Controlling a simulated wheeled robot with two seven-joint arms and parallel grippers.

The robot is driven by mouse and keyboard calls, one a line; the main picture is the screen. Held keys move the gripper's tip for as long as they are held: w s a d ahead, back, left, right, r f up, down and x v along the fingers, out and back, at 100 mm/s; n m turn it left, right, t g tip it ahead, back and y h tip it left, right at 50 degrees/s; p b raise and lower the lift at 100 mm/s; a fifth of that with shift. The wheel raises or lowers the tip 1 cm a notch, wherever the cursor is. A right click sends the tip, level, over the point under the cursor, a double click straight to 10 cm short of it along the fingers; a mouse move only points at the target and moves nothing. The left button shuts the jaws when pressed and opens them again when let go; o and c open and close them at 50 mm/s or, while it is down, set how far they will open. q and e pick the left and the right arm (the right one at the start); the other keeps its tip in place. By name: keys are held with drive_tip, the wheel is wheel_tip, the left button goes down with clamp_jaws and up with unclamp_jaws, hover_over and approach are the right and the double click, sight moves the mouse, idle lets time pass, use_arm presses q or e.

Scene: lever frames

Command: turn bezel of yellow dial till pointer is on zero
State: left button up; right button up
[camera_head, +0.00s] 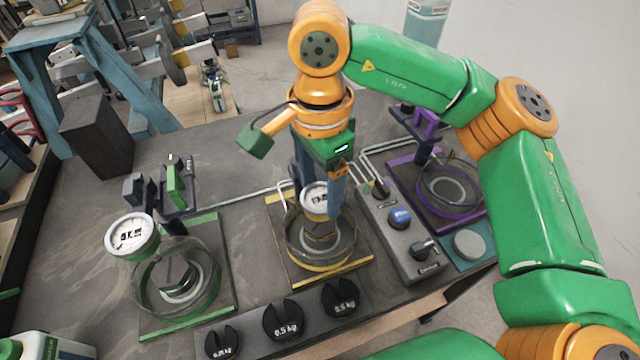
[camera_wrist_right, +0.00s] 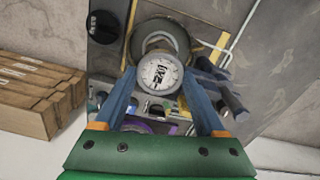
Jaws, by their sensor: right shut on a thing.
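The yellow station's dial (camera_head: 314,198) is a round white-faced gauge standing over a yellow-edged plate (camera_head: 358,264). It also shows in the right wrist view (camera_wrist_right: 159,73), face on, with dark markings too small to read; I cannot tell where its pointer stands. My right gripper (camera_head: 328,194) comes down on it from above, with one blue finger in front of the dial's right side. In the wrist view its two blue fingers (camera_wrist_right: 160,78) lie on either side of the dial, shut on its bezel. My left gripper is not in view.
A green station with its own dial (camera_head: 131,236) stands at left, a purple one (camera_head: 450,212) at right. A grey box with a blue knob (camera_head: 400,217) sits close to the right. Black weights (camera_head: 283,319) line the front. A dark block (camera_head: 97,137) stands back left.

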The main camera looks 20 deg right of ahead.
drive_tip(key=m+b, duration=0.1)
drive_tip(key=m, duration=0.3)
drive_tip(key=shift+m+b, duration=0.3)
drive_tip(key=shift+b, duration=0.1)
drive_tip(key=m+b, duration=0.1)
drive_tip(key=m, duration=0.4)
drive_tip(key=m+b, duration=0.1)
drive_tip(key=m, duration=0.5)
drive_tip(key=m+b, duration=0.1)
drive_tip(key=m, duration=0.3)
drive_tip(key=shift+m, duration=0.7)
drive_tip(key=o, duration=1.1)
drive_tip(key=shift+r, duration=0.1)
